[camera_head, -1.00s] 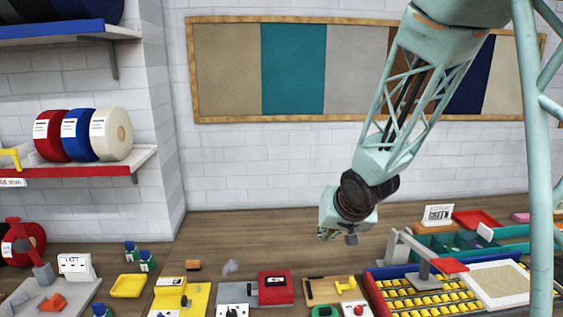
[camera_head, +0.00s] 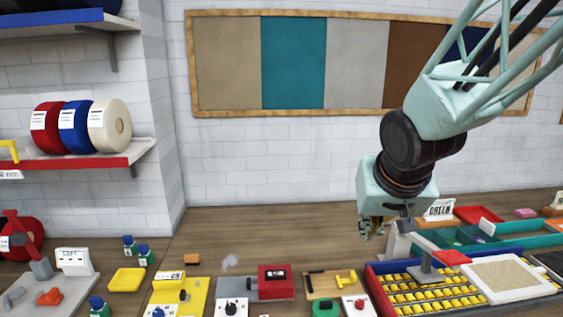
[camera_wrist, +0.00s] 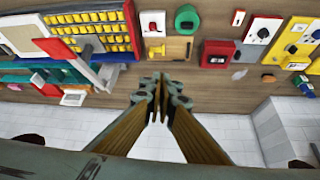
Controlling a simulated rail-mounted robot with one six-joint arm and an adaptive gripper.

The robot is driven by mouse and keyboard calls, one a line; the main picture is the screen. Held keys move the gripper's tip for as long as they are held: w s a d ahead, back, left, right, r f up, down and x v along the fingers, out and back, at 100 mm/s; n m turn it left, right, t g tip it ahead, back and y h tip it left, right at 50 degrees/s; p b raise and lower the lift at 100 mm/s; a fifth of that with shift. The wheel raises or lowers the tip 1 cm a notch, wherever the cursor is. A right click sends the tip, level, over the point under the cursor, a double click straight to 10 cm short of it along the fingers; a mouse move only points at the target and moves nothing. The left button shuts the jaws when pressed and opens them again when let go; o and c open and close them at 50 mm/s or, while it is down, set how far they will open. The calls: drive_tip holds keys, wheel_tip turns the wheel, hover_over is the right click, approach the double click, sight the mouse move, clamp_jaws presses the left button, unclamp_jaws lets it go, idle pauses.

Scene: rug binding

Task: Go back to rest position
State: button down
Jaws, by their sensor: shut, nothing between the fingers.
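My gripper (camera_head: 374,228) hangs over the back of the wooden workbench (camera_head: 230,222), above and behind the yellow roller tray, in the head view. In the wrist view my gripper (camera_wrist: 160,84) has its fingertips together and nothing between them. Bench surface shows just past the fingertips there. My arm comes down from the upper right of the head view and hides part of the swatch board.
Below are a blue-framed tray of yellow rollers (camera_head: 420,293), a white-framed mat (camera_head: 508,277), a wooden board with a yellow handle (camera_head: 333,284) and a red box (camera_head: 275,281). Reels (camera_head: 75,130) sit on the left shelf. The swatch board (camera_head: 250,112) hangs on the back wall.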

drive_tip(key=s+r+n+g+b, duration=0.1)
drive_tip(key=s+b, duration=0.3)
drive_tip(key=s, duration=2.8)
drive_tip(key=shift+s+d+r+g+y+b, duration=0.2)
drive_tip(key=shift+d+r+g+y+b, duration=0.15)
drive_tip(key=shift+g, duration=0.35)
